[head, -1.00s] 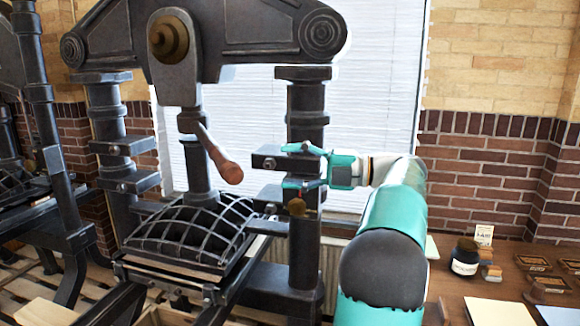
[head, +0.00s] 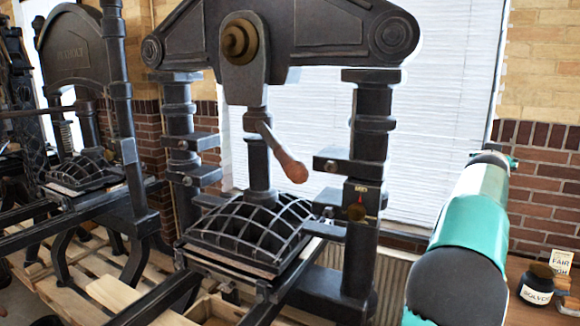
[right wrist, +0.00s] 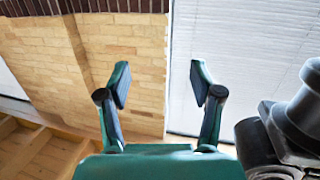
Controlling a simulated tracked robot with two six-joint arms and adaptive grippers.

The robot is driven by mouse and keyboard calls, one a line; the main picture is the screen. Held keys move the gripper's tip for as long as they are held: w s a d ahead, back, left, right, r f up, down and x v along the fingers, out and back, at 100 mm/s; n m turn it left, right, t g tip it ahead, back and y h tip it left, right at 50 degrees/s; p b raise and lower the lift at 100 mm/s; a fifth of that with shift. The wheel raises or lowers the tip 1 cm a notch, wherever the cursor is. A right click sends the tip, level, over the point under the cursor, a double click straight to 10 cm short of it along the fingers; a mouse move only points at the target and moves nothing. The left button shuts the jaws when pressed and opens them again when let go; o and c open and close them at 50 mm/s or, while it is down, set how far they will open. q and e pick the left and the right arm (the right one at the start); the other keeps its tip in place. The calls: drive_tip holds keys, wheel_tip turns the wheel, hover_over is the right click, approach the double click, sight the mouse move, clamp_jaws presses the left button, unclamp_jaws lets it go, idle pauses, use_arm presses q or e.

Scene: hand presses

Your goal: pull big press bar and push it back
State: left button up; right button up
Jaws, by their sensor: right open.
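The big press (head: 362,140) is a dark iron hand press with two thick columns. Its bar (head: 290,164) has a reddish-brown wooden grip and slants down to the right from the central spindle, between the columns. My right arm stands to the right of the press. My right gripper (head: 498,156) is mostly hidden behind my arm in the head view, well apart from the bar. In the right wrist view my right gripper (right wrist: 160,82) is open with nothing between its fingers. My left gripper is not in view.
A second dark press (head: 85,60) stands at the left. A ribbed platen (head: 250,225) sits under the spindle. An ink jar (head: 537,286) and a small card (head: 560,262) stand on the wooden table at the right. Dark press parts (right wrist: 300,110) lie close beside my right gripper.

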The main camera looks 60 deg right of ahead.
drive_tip(key=w+a+f+m+t+y, duration=0.2)
drive_tip(key=w+f+m+t+y, duration=0.15)
drive_tip(key=f, duration=0.45)
drive_tip(key=n+t+y+b, duration=0.7)
drive_tip(key=t+y, duration=0.6)
drive_tip(key=t, duration=0.5)
approach(289, 163)
drive_tip(key=s+d+f+m, duration=0.1)
drive_tip(key=s+d+f, duration=0.1)
drive_tip(key=s+d, duration=0.25)
drive_tip(key=w+p, duration=0.1)
drive_tip(key=w, duration=1.6)
drive_tip(key=shift+d, duration=0.15)
